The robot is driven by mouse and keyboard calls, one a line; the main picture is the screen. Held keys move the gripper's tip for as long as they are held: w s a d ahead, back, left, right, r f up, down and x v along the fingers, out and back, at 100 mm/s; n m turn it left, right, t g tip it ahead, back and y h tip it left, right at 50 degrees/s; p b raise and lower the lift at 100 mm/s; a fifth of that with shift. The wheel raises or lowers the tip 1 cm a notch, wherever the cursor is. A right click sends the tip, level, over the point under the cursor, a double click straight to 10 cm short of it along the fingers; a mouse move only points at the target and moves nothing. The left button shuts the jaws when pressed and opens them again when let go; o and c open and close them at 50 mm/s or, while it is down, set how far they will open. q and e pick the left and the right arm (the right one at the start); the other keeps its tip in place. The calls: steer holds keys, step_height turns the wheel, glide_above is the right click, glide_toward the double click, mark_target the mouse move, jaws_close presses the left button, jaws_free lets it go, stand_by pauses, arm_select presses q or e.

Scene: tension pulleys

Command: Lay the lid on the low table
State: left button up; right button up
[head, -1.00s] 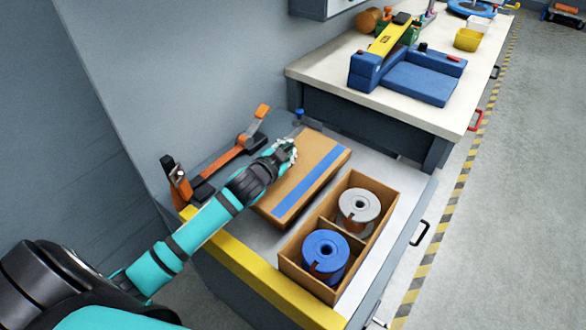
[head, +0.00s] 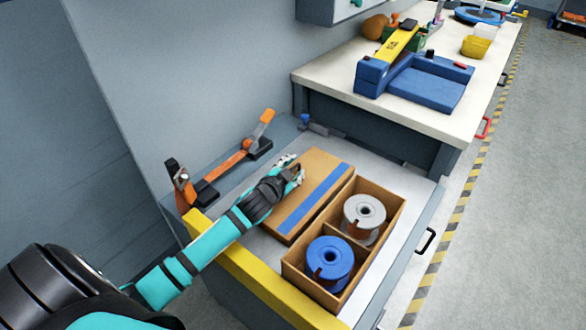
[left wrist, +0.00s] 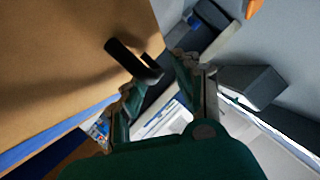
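The lid (head: 307,190) is a flat cardboard-brown panel with a blue stripe along its length. It is low over the grey low table (head: 405,214), left of the open box; whether its whole underside touches the table is hidden. My left gripper (head: 297,172) is at the lid's left long edge. The contact itself is partly hidden. My right gripper is not in view.
The open box (head: 292,270) holds a blue spool (head: 330,260) and a grey spool (head: 364,216), close beside the lid. An orange-and-black clamp-like tool (head: 228,165) lies along the wall side. A higher workbench (head: 310,76) stands behind.

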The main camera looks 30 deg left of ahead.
arm_select(q)
steer(key=shift+s+r, duration=0.1)
steer(key=shift+s, duration=0.15)
steer(key=v, duration=1.1)
steer(key=shift+s+r+p, duration=0.15)
steer(key=shift+s+p, duration=0.05)
steer(key=shift+p, duration=0.15)
